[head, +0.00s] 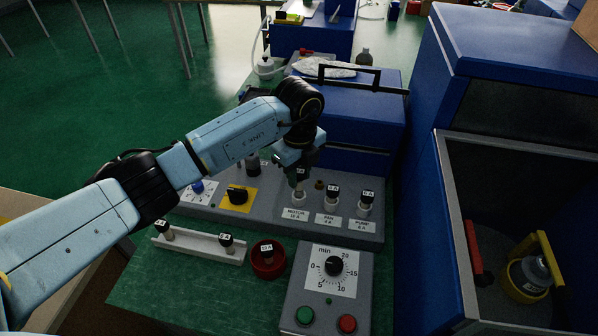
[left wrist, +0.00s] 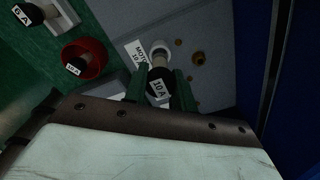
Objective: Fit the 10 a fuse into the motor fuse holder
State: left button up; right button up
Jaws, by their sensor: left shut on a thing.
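My left gripper (head: 300,178) is over the motor fuse holder (head: 298,197), above the "MOTOR 10 A" label (head: 295,214). In the left wrist view its two fingers (left wrist: 159,92) are closed on a black-capped fuse marked 10 A (left wrist: 158,90). The fuse's lower end points at the pale round motor holder (left wrist: 159,48), lined up with it or partly in it; I cannot tell how deep. My right gripper is not in view.
The fan holder (head: 331,204) and pump holder (head: 365,209) at the right carry black-capped fuses. A pale rack (head: 199,246) with two fuses lies in front left. A timer box (head: 330,290) stands in front. A blue cabinet (head: 430,170) bounds the right.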

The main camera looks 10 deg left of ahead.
aim_at(299, 184)
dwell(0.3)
pick_arm(q)
jog(key=shift+f+b, duration=1.1)
jog(key=shift+f, duration=1)
jog(key=o, duration=1.1)
jog(key=shift+c, duration=0.2)
jog(key=shift+r, duration=0.15)
notch_tip(299, 184, up, 12)
jog(key=shift+f+p, duration=0.1)
jog(key=shift+p, duration=0.4)
jog(key=shift+r, duration=0.65)
